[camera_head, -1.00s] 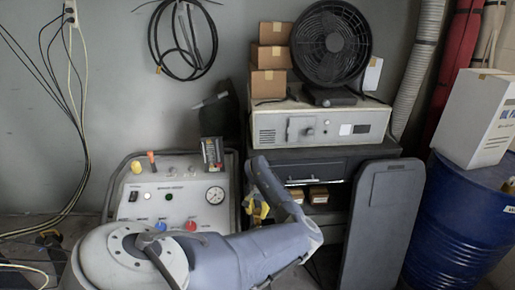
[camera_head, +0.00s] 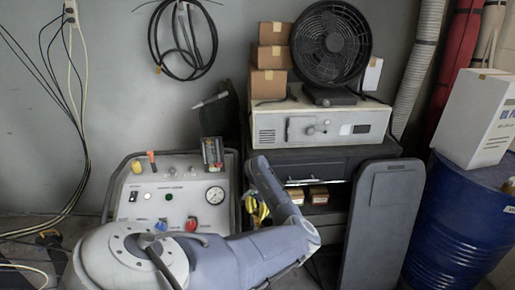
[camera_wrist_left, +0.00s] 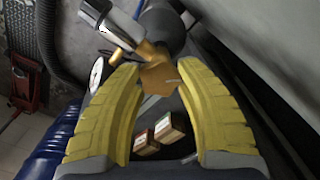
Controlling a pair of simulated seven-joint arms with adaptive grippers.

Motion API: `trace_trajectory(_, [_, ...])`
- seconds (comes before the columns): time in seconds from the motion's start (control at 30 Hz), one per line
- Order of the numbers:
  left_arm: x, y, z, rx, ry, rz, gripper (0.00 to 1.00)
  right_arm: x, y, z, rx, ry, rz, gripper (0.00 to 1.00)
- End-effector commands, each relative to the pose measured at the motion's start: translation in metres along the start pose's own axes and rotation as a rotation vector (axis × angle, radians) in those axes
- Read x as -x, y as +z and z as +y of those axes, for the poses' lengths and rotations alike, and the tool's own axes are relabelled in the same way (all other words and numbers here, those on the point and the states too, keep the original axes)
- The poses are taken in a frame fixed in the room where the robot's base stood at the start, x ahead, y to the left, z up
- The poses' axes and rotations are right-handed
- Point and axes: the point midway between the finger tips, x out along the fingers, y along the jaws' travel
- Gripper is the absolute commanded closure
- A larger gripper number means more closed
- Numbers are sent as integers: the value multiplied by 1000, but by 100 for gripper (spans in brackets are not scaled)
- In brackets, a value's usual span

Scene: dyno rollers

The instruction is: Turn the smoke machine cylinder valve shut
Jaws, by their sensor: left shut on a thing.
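My left gripper (camera_head: 256,209) is low in front of the dark cabinet in the head view, partly hidden by my own forearm. In the left wrist view its two yellow fingers (camera_wrist_left: 160,72) are shut on a brass valve piece (camera_wrist_left: 157,80) between their tips. A chrome fitting (camera_wrist_left: 112,24) and a dark rounded part (camera_wrist_left: 160,25) adjoin the brass piece. In the head view I cannot make out the valve or its cylinder behind the arm and fingers. My right gripper is not in view.
A control panel (camera_head: 178,186) with knobs and a gauge stands left of the gripper. A cabinet (camera_head: 325,160) carries a white machine (camera_head: 300,124) and a fan (camera_head: 331,45). A dark board (camera_head: 384,215) and a blue drum (camera_head: 452,225) stand to the right.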

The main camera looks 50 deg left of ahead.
Motion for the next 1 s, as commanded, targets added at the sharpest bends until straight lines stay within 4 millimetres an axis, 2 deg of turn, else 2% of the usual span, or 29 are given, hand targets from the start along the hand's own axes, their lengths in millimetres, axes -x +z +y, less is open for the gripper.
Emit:
trace_trajectory(0.07, [0, 0, 0, 0, 1, 0, 92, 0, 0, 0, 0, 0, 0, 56])
trace_trajectory(0.1, [0, 0, 0, 1, 1, 0, 59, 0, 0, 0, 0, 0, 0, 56])
trace_trajectory(0.33, [0, 0, 0, 1, 0, 0, 32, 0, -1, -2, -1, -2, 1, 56])
trace_trajectory(0.73, [0, 0, 0, 37, 0, 0, 32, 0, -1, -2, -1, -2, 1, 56])
trace_trajectory(1.0, [0, 0, 0, 262, 1, 0, 32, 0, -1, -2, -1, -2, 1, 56])
